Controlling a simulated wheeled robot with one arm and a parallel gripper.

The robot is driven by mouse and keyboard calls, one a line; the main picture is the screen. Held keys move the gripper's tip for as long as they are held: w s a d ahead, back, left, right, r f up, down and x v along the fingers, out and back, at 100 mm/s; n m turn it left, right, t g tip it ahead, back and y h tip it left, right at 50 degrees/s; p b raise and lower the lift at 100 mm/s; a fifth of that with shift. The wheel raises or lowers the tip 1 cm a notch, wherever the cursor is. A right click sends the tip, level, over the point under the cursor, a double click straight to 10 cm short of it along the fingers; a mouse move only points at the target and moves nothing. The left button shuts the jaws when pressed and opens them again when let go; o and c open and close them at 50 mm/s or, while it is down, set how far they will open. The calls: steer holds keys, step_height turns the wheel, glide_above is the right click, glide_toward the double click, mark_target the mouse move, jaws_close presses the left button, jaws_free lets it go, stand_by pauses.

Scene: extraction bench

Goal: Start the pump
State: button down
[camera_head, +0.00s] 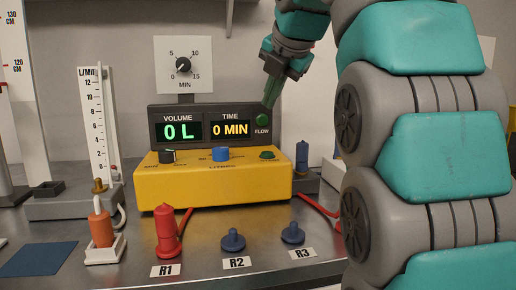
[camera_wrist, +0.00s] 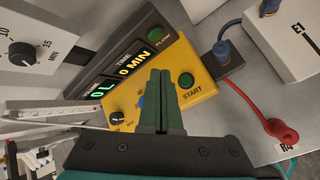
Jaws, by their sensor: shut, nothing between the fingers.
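The pump is a yellow console (camera_head: 190,188) with a grey display panel (camera_head: 160,112) behind it, reading 0 L and 0 MIN. A green button (camera_head: 267,155) sits on the right of the yellow top; in the wrist view this button (camera_wrist: 186,81) is labelled START. A green FLOW lamp (camera_head: 262,119) is at the panel's right end. My gripper (camera_head: 268,103) is shut and empty, pointing down near the FLOW lamp, above the green button in the picture. In the wrist view my gripper (camera_wrist: 159,73) appears just left of the START button, with a gap between them; contact is not visible.
A black knob (camera_head: 167,156) and a blue knob (camera_head: 221,154) stand on the console. A timer dial (camera_head: 183,64) is behind. A box marked E1 (camera_wrist: 285,40) is nearby.

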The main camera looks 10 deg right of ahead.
steer(key=shift+w+a+r+n, duration=0.1)
steer(key=shift+w+r+n, duration=0.3)
steer(key=shift+w+r, duration=0.1)
steer(key=shift+f, duration=0.15)
steer(key=b, duration=0.4)
glide_above(268, 154)
step_height(268, 154, down, 8)
steer(key=shift+r, duration=0.2)
steer(key=shift+f+b, duration=0.6)
steer(key=shift+f+b, duration=0.75)
steer(key=shift+b, duration=0.45)
stand_by(2.0)
steer(key=shift+r, duration=0.1)
steer(key=shift+r+p, duration=0.4)
steer(key=shift+r, duration=0.35)
